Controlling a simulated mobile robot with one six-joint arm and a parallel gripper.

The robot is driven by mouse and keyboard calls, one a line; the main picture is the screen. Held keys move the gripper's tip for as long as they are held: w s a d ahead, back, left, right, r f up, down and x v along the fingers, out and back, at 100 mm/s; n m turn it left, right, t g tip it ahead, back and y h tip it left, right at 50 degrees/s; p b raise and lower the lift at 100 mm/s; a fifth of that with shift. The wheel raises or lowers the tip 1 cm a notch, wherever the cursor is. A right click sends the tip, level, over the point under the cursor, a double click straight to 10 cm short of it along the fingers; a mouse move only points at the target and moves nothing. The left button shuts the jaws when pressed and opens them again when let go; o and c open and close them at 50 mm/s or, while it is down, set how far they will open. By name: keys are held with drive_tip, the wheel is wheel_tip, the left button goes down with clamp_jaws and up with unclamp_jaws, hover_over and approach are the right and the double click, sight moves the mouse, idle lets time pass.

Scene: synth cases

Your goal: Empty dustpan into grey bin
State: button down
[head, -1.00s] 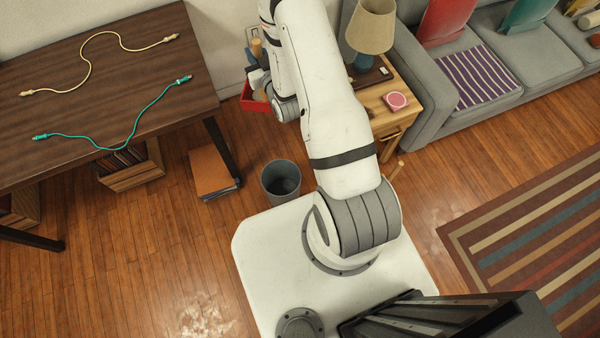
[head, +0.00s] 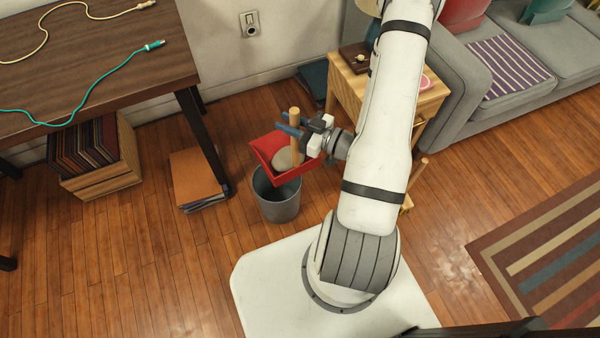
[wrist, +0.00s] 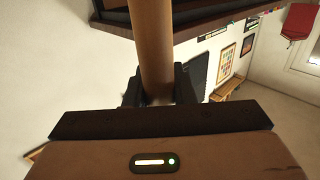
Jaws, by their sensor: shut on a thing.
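My gripper (head: 308,130) is shut on the upright wooden handle (head: 295,142) of the red dustpan (head: 264,146). The handle also shows between the dark fingers in the wrist view (wrist: 152,45). The dustpan is held in the air above the grey bin (head: 279,207), covering part of its mouth in the head view. A rounded grey-beige lump (head: 283,159) lies in the pan, partly behind the handle. The bin stands upright on the floor, and its bottom is hidden. I cannot tell how far the pan is tilted.
A dark table (head: 110,75) with two cables stands at the left, with a record crate (head: 100,185) under it. A brown folder stack (head: 198,178) lies left of the bin. A wooden side table (head: 425,105) and grey sofa (head: 475,125) are at the right. Floor at lower left is clear.

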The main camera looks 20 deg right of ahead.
drive_tip(key=s+f+n+g+y+b, duration=0.2)
drive_tip(key=s+f+b, duration=0.4)
drive_tip(key=w+a+f+m+g+h+p, duration=0.1)
drive_tip(key=w+a+m+g+h+p, duration=0.1)
drive_tip(key=w+p, duration=0.5)
drive_tip(key=w+a+f+m+g+h+p, duration=0.2)
drive_tip(key=w+a+g+p, duration=0.3)
drive_tip(key=w, duration=1.1)
drive_tip(key=shift+a+f+h+p, duration=0.2)
drive_tip(key=shift+a+h+p, duration=0.35)
drive_tip(key=shift+p, duration=0.85)
idle(0.4)
idle(2.3)
